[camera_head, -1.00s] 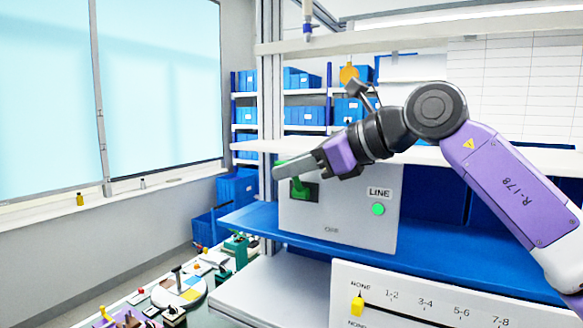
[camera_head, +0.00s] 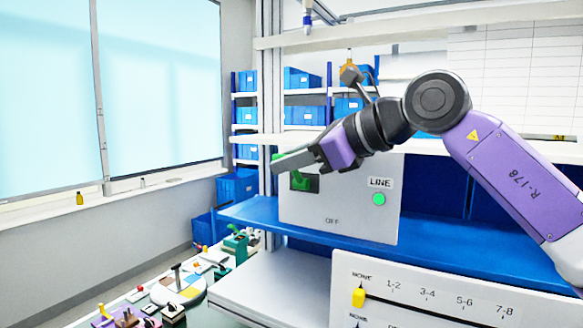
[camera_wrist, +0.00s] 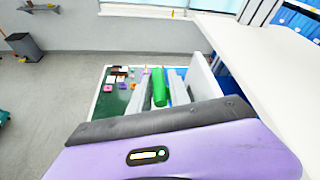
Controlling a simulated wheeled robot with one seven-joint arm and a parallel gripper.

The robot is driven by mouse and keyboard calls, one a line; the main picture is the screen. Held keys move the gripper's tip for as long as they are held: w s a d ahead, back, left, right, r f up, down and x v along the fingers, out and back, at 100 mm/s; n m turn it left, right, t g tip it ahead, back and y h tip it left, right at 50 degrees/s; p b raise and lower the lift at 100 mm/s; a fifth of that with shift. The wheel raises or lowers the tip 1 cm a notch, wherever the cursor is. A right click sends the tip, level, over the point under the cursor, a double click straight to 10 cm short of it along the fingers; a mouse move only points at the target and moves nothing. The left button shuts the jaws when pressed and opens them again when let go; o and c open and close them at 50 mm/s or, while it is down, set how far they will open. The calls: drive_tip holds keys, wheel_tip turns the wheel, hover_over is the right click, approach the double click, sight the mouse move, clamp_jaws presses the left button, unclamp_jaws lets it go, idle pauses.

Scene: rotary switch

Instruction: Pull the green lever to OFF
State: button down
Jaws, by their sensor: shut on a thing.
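A grey switch box (camera_head: 340,205) stands on the blue shelf, with a LINE label, a round green lamp and OFF lettering at its bottom. The green lever (camera_head: 299,182) comes out of a dark slot at the box's upper left. Its handle is mostly hidden behind my fingers in the head view. My gripper (camera_head: 283,163) is at the lever's upper end, its fingers pointing left. In the wrist view the green lever (camera_wrist: 160,88) lies between my two grey fingers, and the gripper is shut on it. The lever stands above the OFF lettering.
A white panel (camera_head: 440,300) with a yellow slider is at lower right. A bench (camera_head: 150,310) with small coloured parts is at lower left. Blue bins (camera_head: 238,188) fill shelves behind. A white shelf edge (camera_head: 515,152) runs behind my arm.

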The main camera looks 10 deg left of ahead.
wheel_tip(320, 180, down, 10)
drive_tip(key=n+t+y+b, duration=0.2)
drive_tip(key=n+t+b, duration=0.4)
drive_tip(key=n+b, duration=0.8)
drive_tip(key=shift+s+a+f+t+b, duration=0.15)
drive_tip(key=shift+s+t+b, duration=0.2)
drive_tip(key=shift+b, duration=6.35)
drive_tip(key=c, duration=1.3)
unclamp_jaws()
drive_tip(key=shift+w, duration=0.1)
drive_tip(key=shift+r, duration=0.2)
